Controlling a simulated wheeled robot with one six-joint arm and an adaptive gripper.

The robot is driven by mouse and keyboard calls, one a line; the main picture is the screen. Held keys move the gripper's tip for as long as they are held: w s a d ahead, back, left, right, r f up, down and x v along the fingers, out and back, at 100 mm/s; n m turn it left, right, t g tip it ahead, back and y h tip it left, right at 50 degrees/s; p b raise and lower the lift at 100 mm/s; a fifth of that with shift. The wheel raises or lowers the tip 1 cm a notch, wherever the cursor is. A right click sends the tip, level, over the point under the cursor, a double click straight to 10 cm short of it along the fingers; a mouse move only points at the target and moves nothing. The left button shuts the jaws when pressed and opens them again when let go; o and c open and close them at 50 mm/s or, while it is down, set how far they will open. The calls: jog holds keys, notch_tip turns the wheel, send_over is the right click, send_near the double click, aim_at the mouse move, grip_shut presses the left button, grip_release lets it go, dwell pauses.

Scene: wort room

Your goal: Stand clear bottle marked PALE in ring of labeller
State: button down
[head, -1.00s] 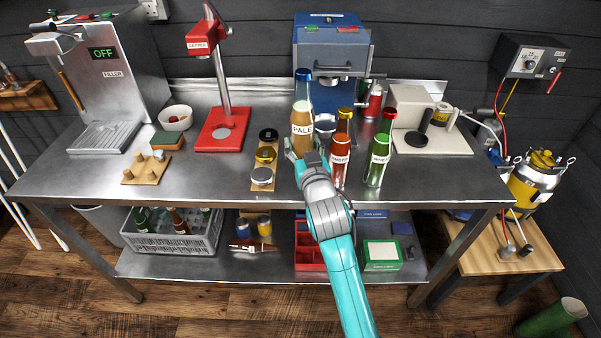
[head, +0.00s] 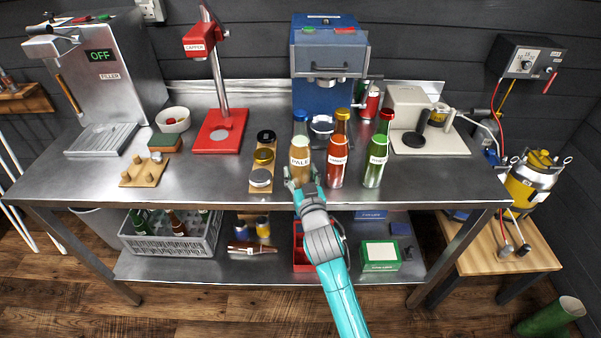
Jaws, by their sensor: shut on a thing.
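The clear bottle marked PALE (head: 300,152), with amber contents and a blue top, is upright near the front middle of the steel bench. My gripper (head: 301,181) is shut on its lower part from the front. I cannot tell whether its base touches the bench. A blue machine (head: 328,52) stands behind it, with a pale ring-like part (head: 322,124) low at its front, partly hidden by the bottles. A beige machine (head: 415,105) with a black post stands to the right. No labeller name is readable on either.
A wooden strip of jar lids (head: 262,160) lies close left. The red capper (head: 219,133) is further left. Bench front right is clear.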

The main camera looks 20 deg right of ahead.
jog(key=shift+f, duration=0.1)
jog(key=shift+c, duration=1.5)
grip_release()
jog(key=s+a, duration=0.1)
jog(key=s, duration=1.1)
